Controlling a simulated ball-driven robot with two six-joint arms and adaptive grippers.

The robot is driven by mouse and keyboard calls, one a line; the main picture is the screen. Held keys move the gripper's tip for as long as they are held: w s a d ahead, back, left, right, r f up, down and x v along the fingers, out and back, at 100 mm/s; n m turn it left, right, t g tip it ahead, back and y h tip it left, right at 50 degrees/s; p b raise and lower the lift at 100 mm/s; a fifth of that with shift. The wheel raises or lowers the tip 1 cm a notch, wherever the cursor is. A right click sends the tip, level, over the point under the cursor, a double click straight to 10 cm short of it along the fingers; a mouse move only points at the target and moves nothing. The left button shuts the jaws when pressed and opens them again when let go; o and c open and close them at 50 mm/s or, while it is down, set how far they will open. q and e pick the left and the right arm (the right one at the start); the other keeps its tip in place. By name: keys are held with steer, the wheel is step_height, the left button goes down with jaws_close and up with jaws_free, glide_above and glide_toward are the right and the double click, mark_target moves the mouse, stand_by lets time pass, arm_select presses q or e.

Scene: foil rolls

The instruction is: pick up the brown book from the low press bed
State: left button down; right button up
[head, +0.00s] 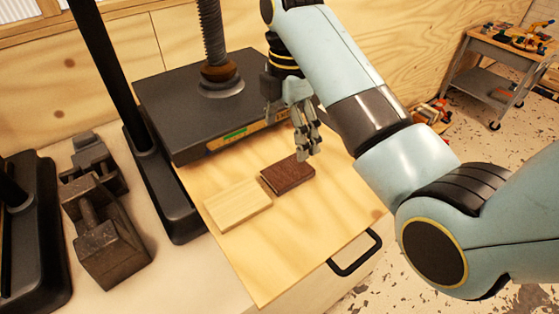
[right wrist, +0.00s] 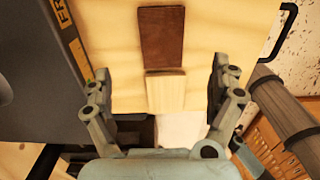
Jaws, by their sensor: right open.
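The brown book (head: 287,174) lies flat on the pale wooden press bed (head: 305,232), beside a light wood block (head: 237,206). My right gripper (head: 308,143) is above the bed near the book's far right end, with its fingers pointing down. In the right wrist view the book (right wrist: 161,37) lies beyond the open fingers of the gripper (right wrist: 161,68), roughly centred between them. The light block (right wrist: 166,92) shows between the fingers, nearer the palm. Nothing is held. My left gripper is not in view.
The black press plate (head: 175,105) with its screw (head: 212,35) stands just behind the book. A black handle (head: 355,253) is at the bed's front right edge. A metal vise (head: 103,225) stands at the left. The bed's front part is clear.

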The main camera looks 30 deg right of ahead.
mark_target(288, 171)
steer(key=f, duration=0.2)
steer(key=s+f, duration=0.1)
steer(key=shift+f, duration=0.35)
steer(key=shift+w+f, duration=0.2)
steer(key=shift+f, duration=0.15)
step_height(288, 171, down, 4)
steer(key=shift+w+f+p, duration=0.1)
steer(key=shift+f+p, duration=0.1)
steer(key=shift+p, duration=0.65)
steer(key=shift+f, duration=0.35)
steer(key=c, duration=1.3)
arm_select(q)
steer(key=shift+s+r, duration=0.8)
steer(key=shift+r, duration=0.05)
arm_select(e)
steer(key=shift+w+r, duration=0.1)
